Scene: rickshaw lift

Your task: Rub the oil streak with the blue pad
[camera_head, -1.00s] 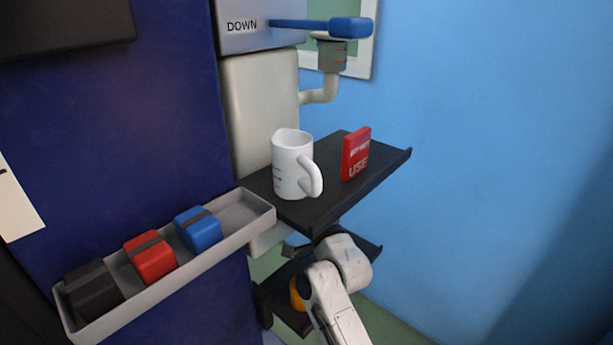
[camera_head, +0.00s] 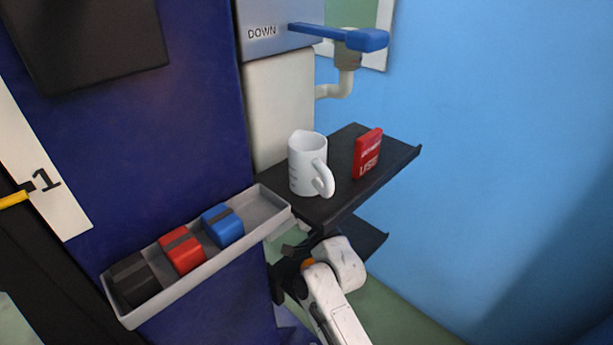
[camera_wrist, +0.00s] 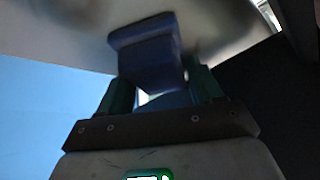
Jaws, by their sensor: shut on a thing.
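My gripper (camera_wrist: 160,88) is shut on a dark blue block (camera_wrist: 148,55), which I take for the blue pad. Its far face is up against or very close to a pale, curved surface (camera_wrist: 75,25) in the wrist view; I cannot tell whether they touch. Dark, blurred shading lies on that surface around the pad; I cannot tell whether it is the oil streak or a shadow. In the head view my gripper is hidden below the black shelf, and only my white arm shows at the bottom.
A black shelf (camera_head: 345,205) holds a white mug (camera_head: 306,165) and a red box (camera_head: 367,154). A grey tray (camera_head: 262,214) on the left holds black (camera_head: 133,280), red (camera_head: 182,250) and blue (camera_head: 222,226) blocks. A blue lever (camera_head: 340,36) juts out above.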

